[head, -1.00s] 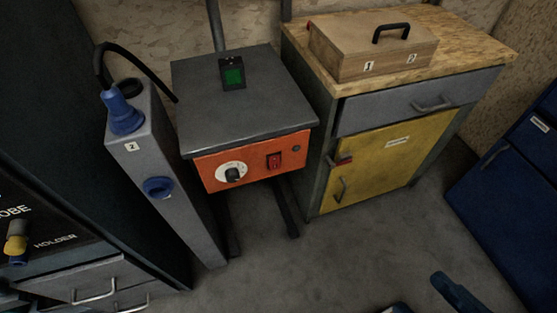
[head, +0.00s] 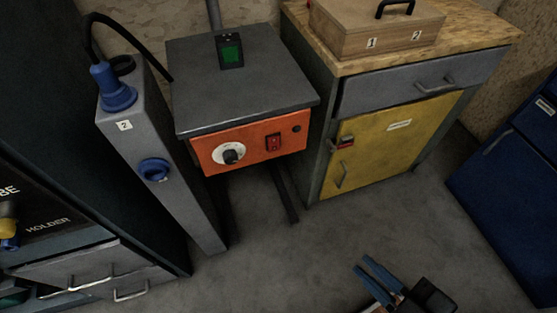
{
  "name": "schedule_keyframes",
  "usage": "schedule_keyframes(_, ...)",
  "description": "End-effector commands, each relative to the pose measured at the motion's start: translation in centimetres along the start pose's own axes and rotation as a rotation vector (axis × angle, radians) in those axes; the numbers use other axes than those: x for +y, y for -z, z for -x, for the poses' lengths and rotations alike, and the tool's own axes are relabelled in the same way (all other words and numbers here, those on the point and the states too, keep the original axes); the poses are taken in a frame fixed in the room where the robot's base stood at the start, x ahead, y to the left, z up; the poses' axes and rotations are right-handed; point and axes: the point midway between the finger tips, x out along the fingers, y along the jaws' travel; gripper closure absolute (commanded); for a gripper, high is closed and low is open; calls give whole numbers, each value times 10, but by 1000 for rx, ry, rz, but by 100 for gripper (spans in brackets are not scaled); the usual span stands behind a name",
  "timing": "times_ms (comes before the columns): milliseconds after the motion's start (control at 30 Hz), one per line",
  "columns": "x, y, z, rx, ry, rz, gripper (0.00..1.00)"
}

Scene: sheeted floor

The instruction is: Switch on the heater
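The heater appears to be the grey-topped unit (head: 240,85) with an orange front panel (head: 265,153). On the panel are a black knob on a white dial (head: 230,154), a red rocker switch (head: 273,143) and a small dark round spot at the right. I cannot tell the switch's position. A small box with a green screen (head: 231,50) stands on the top; I cannot read it. My gripper (head: 363,264) is low in the view, in front of and right of the heater. Its blue fingers are apart with nothing between them, touching nothing.
A grey post (head: 165,150) labelled 2 stands left of the heater, with a blue plug (head: 115,90) and cable. A yellow-door cabinet (head: 385,150) stands right, bearing a wooden case (head: 370,28). A blue cabinet (head: 510,170) is far right. Floor (head: 300,245) in front is clear.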

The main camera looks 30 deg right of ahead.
Motion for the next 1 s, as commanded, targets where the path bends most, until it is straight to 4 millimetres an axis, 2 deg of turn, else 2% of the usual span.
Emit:
schedule_keyframes(33, -7, -11, -20, -3, -1, 83, 94)
schedule_keyframes(100, -12, -22, -42, -16, -8, 200, 100)
schedule_keyframes(233, -16, -34, -83, -37, -45, 416, 100)
schedule_keyframes(367, -16, -38, -124, -57, -109, 623, 100)
schedule_keyframes(500, -12, -32, -161, -73, -198, 809, 100)
schedule_keyframes(700, -5, -17, -190, -87, -303, 974, 100)
schedule_keyframes(1000, -3, -10, -198, -93, -339, 1024, 100)
